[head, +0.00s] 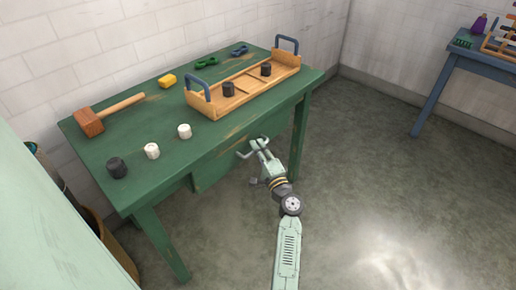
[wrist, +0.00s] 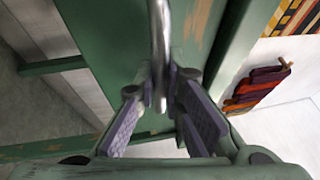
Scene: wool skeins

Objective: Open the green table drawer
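The green table (head: 160,95) stands at the left in the head view. Its green drawer (head: 213,170) sits under the front edge of the tabletop, and I see no clear gap showing it pulled out. A grey metal bar handle (head: 243,154) sticks out from the drawer front. My gripper (head: 259,146) is at this handle. In the wrist view the handle (wrist: 159,45) runs down between the two purple-padded fingers of my gripper (wrist: 163,95). The fingers stand apart with the bar between them; firm contact on both sides does not show.
A blue table (head: 480,64) stands at the far right. The floor (head: 390,190) in front of the drawer is clear.

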